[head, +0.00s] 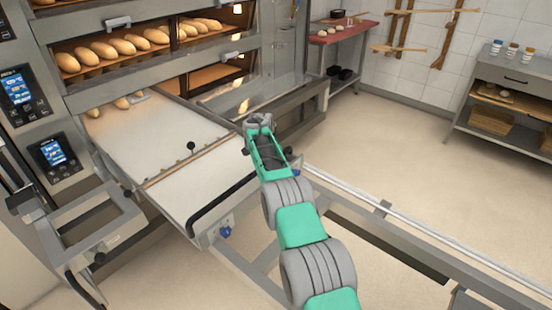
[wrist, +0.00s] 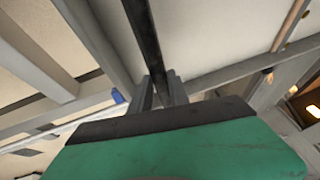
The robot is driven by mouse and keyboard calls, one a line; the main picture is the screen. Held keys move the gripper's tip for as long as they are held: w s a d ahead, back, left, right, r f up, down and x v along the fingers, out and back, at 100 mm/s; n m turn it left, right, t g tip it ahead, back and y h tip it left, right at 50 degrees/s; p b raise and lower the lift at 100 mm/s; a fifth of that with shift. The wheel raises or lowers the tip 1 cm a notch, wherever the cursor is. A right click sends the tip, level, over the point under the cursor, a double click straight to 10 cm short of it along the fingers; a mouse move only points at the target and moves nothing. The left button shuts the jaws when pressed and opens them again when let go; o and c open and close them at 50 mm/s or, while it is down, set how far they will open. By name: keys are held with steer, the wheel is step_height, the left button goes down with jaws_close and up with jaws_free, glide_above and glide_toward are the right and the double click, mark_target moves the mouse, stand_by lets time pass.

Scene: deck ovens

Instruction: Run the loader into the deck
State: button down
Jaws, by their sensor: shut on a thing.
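The loader (head: 165,145) is a long pale belt on a grey frame, sloping from the oven front towards me in the head view. Its far end is at the lower deck opening, where a few loaves (head: 122,103) show partly. A black handle bar (head: 215,205) crosses its near end. In the wrist view, my gripper (wrist: 160,90) is shut on the black bar (wrist: 141,30). In the head view my arm hides the gripper and the right end of the bar.
Decks above hold several loaves (head: 110,48). Control panels (head: 20,90) stand at left. A grey frame (head: 85,225) sits left of the loader. A rail (head: 400,225) runs along the right. A red-topped table (head: 342,33) and a shelf unit (head: 505,85) stand beyond open floor (head: 400,140).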

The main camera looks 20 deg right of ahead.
steer(key=shift+w+r, duration=0.25)
steer(key=shift+r, duration=0.15)
steer(key=c, duration=1.6)
jaws_free()
steer(key=shift+f, duration=0.1)
steer(key=o, duration=0.3)
steer(key=shift+a+f, duration=0.1)
steer(key=shift+o, duration=0.2)
steer(key=shift+f, duration=0.1)
